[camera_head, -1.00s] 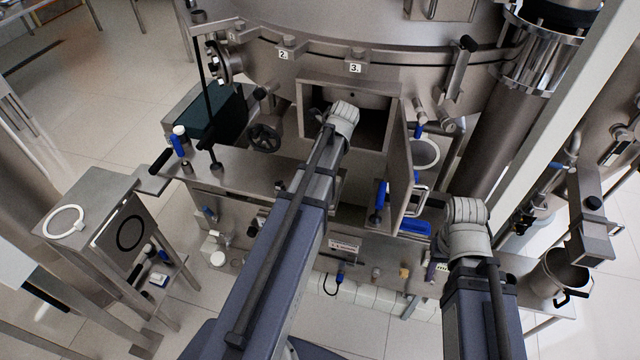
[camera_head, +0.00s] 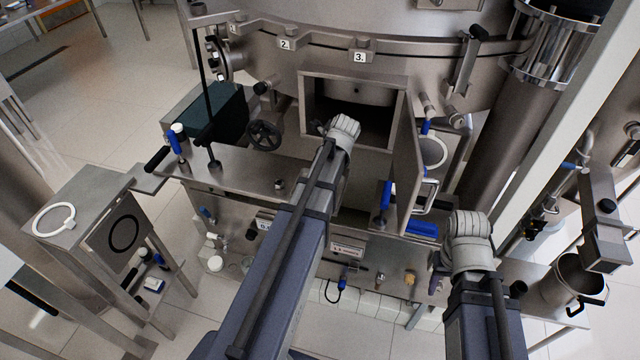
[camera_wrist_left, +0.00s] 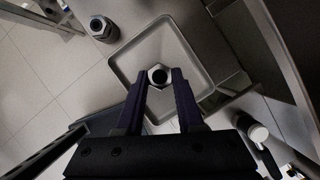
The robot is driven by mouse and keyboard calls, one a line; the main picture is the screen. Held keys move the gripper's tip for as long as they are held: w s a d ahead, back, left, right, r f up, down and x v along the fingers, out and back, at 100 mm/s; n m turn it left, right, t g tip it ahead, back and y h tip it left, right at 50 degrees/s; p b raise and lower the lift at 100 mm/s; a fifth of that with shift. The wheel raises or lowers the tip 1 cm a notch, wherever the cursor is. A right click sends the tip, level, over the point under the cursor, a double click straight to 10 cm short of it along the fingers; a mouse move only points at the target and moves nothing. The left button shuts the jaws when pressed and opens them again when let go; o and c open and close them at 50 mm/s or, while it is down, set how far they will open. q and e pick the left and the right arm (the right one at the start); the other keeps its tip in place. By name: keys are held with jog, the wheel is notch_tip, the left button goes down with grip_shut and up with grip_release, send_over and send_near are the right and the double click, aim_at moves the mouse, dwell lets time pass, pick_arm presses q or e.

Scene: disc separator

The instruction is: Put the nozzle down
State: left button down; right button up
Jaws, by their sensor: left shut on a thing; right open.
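The nozzle (camera_wrist_left: 159,76), a pale hexagonal fitting with a dark round bore, is between the fingertips of my left gripper (camera_wrist_left: 159,82). My left gripper is shut on it, above a square shallow tray (camera_wrist_left: 122,62) in the left wrist view. I cannot tell whether the nozzle touches the tray. In the head view my left arm hides this gripper and the nozzle. My right gripper (camera_head: 437,271) is open and mostly hidden under its wrist, in front of the machine's lower panel at the right.
A metal pot (camera_head: 577,280) is far right.

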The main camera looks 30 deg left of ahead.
pick_arm(q)
jog(key=shift+f+b, duration=1.85)
jog(key=shift+f, duration=0.1)
jog(key=shift+r, duration=0.15)
jog(key=c, duration=0.5)
grip_release()
jog(key=shift+c, duration=0.2)
jog(key=p+v, duration=1.1)
jog(key=v, duration=0.1)
jog(key=shift+s, duration=0.2)
